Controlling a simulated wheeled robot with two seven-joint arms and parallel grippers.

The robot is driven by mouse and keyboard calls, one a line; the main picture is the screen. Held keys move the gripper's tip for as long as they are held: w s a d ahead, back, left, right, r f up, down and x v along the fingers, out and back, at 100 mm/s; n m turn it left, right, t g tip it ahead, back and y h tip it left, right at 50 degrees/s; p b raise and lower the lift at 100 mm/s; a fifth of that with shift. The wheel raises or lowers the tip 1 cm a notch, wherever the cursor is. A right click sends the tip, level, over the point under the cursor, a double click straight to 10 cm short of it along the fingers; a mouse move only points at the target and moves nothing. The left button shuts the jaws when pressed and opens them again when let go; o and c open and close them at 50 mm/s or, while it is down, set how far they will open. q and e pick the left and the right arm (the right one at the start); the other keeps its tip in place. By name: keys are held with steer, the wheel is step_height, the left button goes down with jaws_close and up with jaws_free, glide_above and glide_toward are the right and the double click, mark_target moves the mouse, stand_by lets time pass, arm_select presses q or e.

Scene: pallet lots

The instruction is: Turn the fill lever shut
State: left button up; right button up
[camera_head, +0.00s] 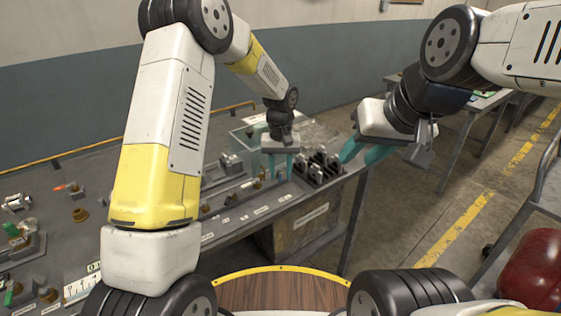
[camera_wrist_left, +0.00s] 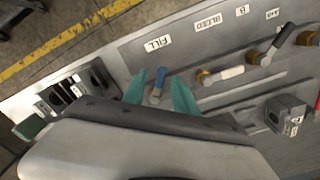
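The fill lever (camera_wrist_left: 160,78) has a blue handle and stands below the FILL label (camera_wrist_left: 158,43) in the left wrist view. Its handle points up towards the label, across the line of the row. My left gripper (camera_wrist_left: 160,90) is open, with one teal finger on each side of the lever and a visible gap on both sides. I cannot tell whether either finger touches it. In the head view my left gripper (camera_head: 280,168) is at the bench's right part, and the lever is not clear there. My right gripper (camera_head: 365,151) is open and empty beyond the bench's right end.
A white-handled lever (camera_wrist_left: 225,74) sits right of the fill lever, near the BLEED label (camera_wrist_left: 208,22). A grey block (camera_wrist_left: 285,113) stands further right. A dark slotted rack (camera_head: 318,167) is beside my left gripper. The floor (camera_head: 420,215) right of the bench is clear.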

arm_select(q)
steer(key=shift+c, duration=0.2)
jaws_close()
steer(key=shift+a+m, duration=0.15)
steer(key=shift+m, duration=0.25)
steer(key=m, duration=0.1)
steer(key=a+m, duration=0.1)
steer(key=m, duration=0.2)
steer(key=shift+w+a+m, duration=0.2)
steer(key=shift+a+m, duration=0.05)
steer(key=shift+m, duration=0.05)
steer(key=m, duration=0.1)
steer(key=a+m, duration=0.1)
steer(key=m, duration=0.1)
steer(key=w+m, duration=0.1)
steer(key=m, duration=0.1)
steer(key=shift+w+a, duration=0.1)
steer(key=shift+a, duration=0.15)
steer(key=shift+m, duration=0.4)
steer(key=shift+o, duration=0.2)
jaws_free()
